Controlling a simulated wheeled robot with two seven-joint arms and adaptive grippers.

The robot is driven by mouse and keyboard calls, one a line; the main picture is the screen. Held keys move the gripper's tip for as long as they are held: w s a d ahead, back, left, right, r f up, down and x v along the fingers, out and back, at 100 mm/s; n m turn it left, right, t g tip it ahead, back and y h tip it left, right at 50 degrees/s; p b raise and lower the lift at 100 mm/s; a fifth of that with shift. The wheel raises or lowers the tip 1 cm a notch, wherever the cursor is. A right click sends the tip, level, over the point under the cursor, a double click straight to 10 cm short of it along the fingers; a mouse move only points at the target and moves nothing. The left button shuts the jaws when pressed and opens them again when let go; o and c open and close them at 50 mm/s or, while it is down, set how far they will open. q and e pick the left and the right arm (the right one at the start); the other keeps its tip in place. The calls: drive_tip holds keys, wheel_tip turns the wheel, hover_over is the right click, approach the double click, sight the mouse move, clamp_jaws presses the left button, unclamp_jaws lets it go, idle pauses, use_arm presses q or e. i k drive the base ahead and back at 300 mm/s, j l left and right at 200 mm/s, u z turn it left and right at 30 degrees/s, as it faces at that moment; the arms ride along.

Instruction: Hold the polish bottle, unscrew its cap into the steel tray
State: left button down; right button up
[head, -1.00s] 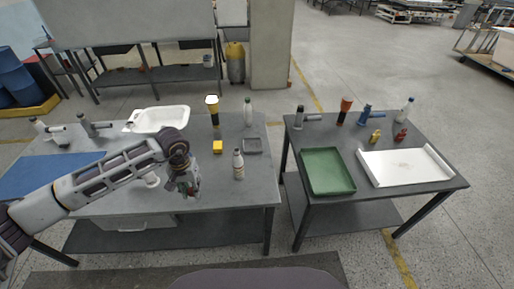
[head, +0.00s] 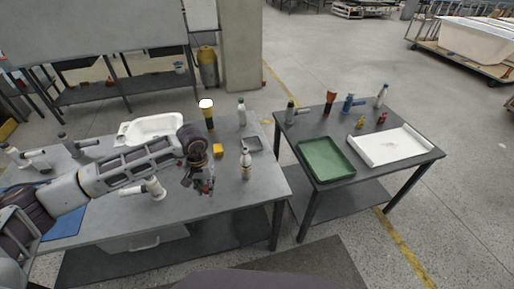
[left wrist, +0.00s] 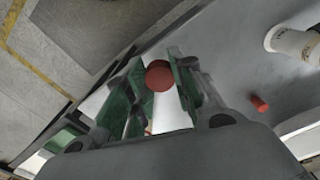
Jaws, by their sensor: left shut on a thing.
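My left gripper (head: 203,186) is above the front part of the left table in the head view. In the left wrist view the left gripper (left wrist: 160,88) has its green-lined fingers shut on a white bottle (left wrist: 170,112) with a round red cap (left wrist: 158,75), apparently the polish bottle. The cap is on top, and fingers hide part of the body. A small dark grey tray (head: 253,144), seemingly the steel tray, lies on the left table, beyond the gripper to the right. My right gripper is not in view.
A labelled bottle (head: 246,163) stands right of my left gripper, with a yellow block (head: 218,150) behind. A white tub (head: 152,129) is at the back. A small red piece (left wrist: 259,103) lies on the table. A second table holds a green tray (head: 326,159).

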sight(245, 159)
drive_tip(key=k+j+z, duration=0.15)
drive_tip(key=j+z, duration=0.2)
drive_tip(key=k+j+z, duration=0.5)
drive_tip(key=j+z, duration=0.15)
drive_tip(key=j, duration=0.1)
